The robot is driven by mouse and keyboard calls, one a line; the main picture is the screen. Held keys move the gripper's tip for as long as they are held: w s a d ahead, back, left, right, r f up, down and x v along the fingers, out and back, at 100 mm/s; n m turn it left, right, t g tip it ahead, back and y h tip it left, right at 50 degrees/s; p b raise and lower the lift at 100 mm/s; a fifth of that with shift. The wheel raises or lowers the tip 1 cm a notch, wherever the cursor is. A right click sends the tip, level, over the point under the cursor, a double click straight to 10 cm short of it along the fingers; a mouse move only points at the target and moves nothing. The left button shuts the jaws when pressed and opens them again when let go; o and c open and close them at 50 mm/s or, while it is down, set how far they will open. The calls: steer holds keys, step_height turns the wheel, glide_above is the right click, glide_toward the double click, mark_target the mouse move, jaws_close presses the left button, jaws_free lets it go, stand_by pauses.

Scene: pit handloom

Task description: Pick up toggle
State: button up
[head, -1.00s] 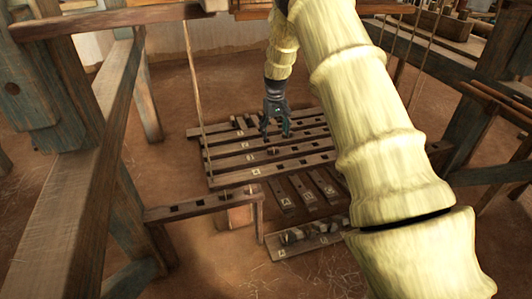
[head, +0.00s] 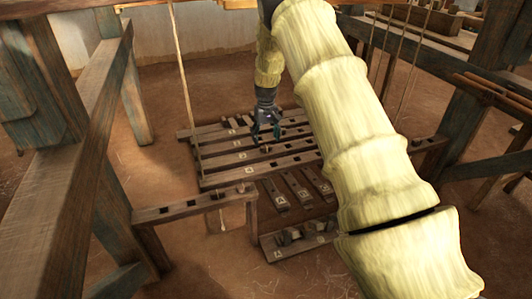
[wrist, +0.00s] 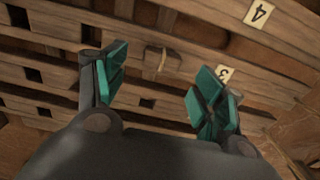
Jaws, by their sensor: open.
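A small wooden toggle (wrist: 162,60), with a pale band across its middle, sits on a slotted wooden bar in the wrist view. It lies between and just beyond the teal fingertips of my gripper (wrist: 158,84). My gripper is open and empty, with a finger to either side of the toggle. In the head view my gripper (head: 266,138) points down over the slotted rack (head: 222,182), close above the toggle (head: 267,149). I cannot tell how much height is left between them.
A labelled tray (head: 270,254) holding several small wooden pieces lies on the floor in front. Short labelled pedals (head: 298,188) lie beside the rack. Loom posts and beams (head: 62,165) stand at left and right, and cords (head: 181,75) hang near the rack. Bare floor shows behind.

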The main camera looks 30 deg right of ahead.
mark_target(266, 151)
step_height(266, 151, down, 4)
steer(key=shift+r+b, duration=0.2)
steer(key=shift+b, duration=0.65)
steer(key=shift+r, duration=0.1)
steer(key=c, duration=1)
steer(key=shift+r, duration=0.1)
